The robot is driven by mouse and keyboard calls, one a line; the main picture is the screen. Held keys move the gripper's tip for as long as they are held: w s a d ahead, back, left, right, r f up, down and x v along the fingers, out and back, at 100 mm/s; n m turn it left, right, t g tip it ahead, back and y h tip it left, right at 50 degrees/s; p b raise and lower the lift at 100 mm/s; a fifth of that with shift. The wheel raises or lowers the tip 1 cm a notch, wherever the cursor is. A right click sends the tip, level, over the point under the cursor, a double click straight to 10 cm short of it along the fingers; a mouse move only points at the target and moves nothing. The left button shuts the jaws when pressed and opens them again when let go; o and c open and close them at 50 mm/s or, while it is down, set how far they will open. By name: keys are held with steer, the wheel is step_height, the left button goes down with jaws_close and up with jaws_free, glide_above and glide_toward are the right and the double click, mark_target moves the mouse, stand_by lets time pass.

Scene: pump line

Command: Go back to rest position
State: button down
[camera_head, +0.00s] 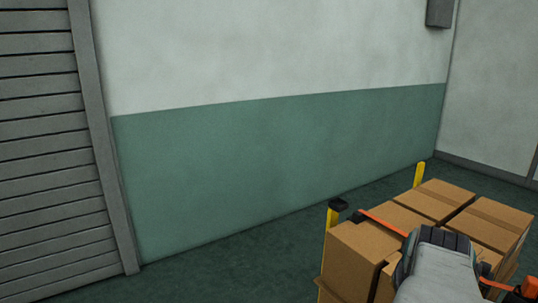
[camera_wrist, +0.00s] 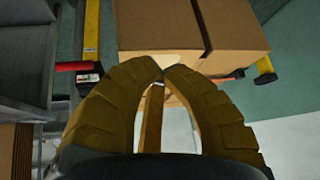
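My gripper (camera_wrist: 163,73) shows in the wrist view as two curved, ribbed fingers. Their tips meet or nearly meet, and I see nothing held between them. A cardboard box (camera_wrist: 180,25) with a dark band lies beyond the tips. A narrow brown strip shows in the gap between the fingers. In the head view my grey arm is at the bottom right, in front of a group of cardboard boxes (camera_head: 352,252); the fingertips cannot be made out there.
Yellow posts (camera_head: 419,174) stand by the boxes, with a red-orange bar (camera_head: 381,223) near them. A grey slatted shutter (camera_head: 45,150) is at the left. The green and white wall (camera_head: 270,150) stands behind. The dark green floor (camera_head: 235,258) left of the boxes is clear.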

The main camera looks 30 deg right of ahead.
steer(key=w+a+r+n+t+y+p, duration=0.1)
steer(key=w+a+r+n+y+p, duration=0.1)
steer(key=w+a+r+n+p, duration=0.3)
steer(key=w+a+r+n+y+p, duration=0.1)
steer(key=a+r+p, duration=0.25)
steer(key=a, duration=0.45)
steer(key=s+a+r+n+y+p, duration=0.1)
steer(key=a+r+n+p, duration=0.1)
steer(key=a+p, duration=0.3)
steer(key=s+a+r+n+y+p, duration=0.1)
steer(key=a+r+n+y+p, duration=0.1)
steer(key=a, duration=0.6)
steer(key=r+n+p, duration=0.1)
steer(key=n+p, duration=0.1)
steer(key=p, duration=0.1)
steer(key=shift+s+a+r+g+p, duration=0.2)
steer(key=shift+s+r+g+p, duration=0.1)
steer(key=shift+g, duration=0.1)
